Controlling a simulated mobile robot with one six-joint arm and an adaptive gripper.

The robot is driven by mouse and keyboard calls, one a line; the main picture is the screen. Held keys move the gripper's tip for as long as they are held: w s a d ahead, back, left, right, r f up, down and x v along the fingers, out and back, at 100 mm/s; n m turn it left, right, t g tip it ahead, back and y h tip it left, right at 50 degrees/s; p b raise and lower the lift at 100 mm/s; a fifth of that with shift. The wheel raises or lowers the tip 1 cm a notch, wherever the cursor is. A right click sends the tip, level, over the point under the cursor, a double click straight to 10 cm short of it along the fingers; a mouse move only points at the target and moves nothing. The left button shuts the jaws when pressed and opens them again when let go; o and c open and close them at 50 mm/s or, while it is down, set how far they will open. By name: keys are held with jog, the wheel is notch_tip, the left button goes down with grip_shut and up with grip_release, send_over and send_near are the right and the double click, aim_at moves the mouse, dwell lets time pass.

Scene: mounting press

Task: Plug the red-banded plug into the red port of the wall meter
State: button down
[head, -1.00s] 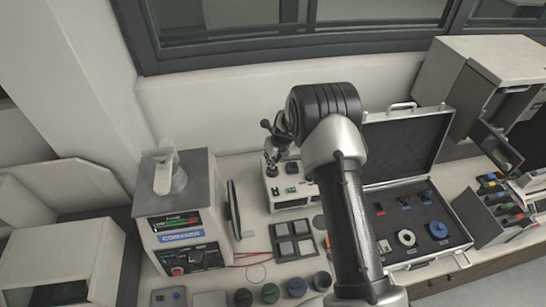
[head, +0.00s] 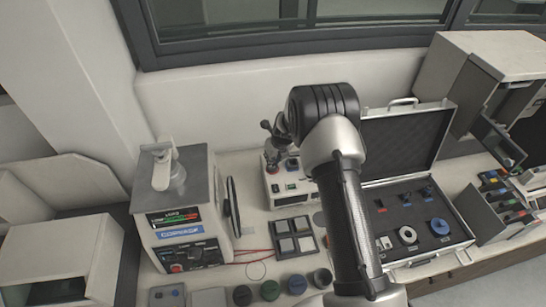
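My gripper (head: 273,151) is small and dark in the head view, over the back of a white instrument box with green and red controls (head: 291,186). My own arm hides part of this area. A reddish spot shows at the gripper, but I cannot tell whether it is a held plug. The fingers are too small to tell open from shut. Thin red leads (head: 252,250) lie on the bench right of the mounting press (head: 181,210); no red-banded plug end is clear. I cannot make out the wall meter or its red port.
An open case (head: 458,240) with foam and small parts stands at right. A dark tray with pale squares (head: 293,237) and several round jars (head: 270,290) occupy the bench. A grey cabinet (head: 480,75) stands at far right. A wall rises behind the bench.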

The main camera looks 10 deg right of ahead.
jog(key=shift+f, duration=0.3)
dwell(0.5)
jog(key=c, duration=1.4)
grip_release()
jog(key=shift+c, duration=0.2)
jog(key=o, duration=0.6)
notch_tip(320, 180, up, 8)
jog(key=p, duration=0.6)
jog(key=shift+f, duration=0.25)
